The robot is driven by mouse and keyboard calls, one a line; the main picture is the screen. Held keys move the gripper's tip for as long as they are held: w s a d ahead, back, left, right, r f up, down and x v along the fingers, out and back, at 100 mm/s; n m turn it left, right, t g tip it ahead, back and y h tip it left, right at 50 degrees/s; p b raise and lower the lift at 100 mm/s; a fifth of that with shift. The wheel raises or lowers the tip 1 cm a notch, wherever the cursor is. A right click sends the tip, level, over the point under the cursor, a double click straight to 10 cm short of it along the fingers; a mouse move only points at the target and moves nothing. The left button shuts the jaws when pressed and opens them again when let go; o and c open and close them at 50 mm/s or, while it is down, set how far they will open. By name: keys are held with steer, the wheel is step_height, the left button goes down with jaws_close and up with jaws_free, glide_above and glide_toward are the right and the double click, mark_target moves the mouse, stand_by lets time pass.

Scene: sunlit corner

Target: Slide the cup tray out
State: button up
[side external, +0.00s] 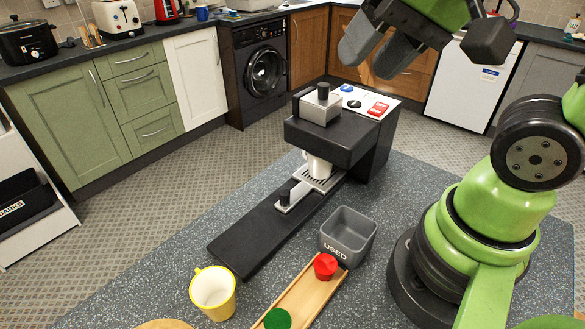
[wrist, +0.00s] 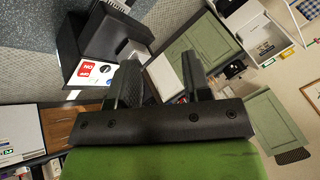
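The cup tray (side external: 322,181) is a silver grated plate low in the black coffee machine (side external: 335,140), with a bracket and black knob handle (side external: 284,197) on its front, over the long black base (side external: 262,230). A white cup (side external: 318,166) stands on the tray under the machine's head and is partly hidden by it. My gripper (side external: 376,52) is open and empty, high above and behind the machine, well apart from the tray. In the wrist view my gripper's two fingers (wrist: 160,66) are spread, with part of the machine (wrist: 110,38) beyond them; the tray does not show there.
On the speckled worktop (side external: 440,185) stand a grey USED bin (side external: 348,235), a yellow cup (side external: 213,291), and a wooden holder (side external: 300,300) with a red and a green capsule. A silver block with a black knob (side external: 321,105) sits atop the machine, beside the button panel (side external: 366,102).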

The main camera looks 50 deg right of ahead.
steer(key=w+f+m+g+h, duration=0.1)
steer(key=w+f+m+g, duration=0.2)
steer(key=w+f+m, duration=0.4)
steer(key=m+g, duration=0.3)
steer(key=m, duration=0.1)
glide_above(284, 192)
steer(key=shift+h, duration=0.4)
step_height(284, 192, down, 13)
steer(key=shift+f, duration=0.1)
steer(key=shift+f+m, duration=0.3)
steer(key=shift+f, duration=3.5)
steer(key=c, duration=0.5)
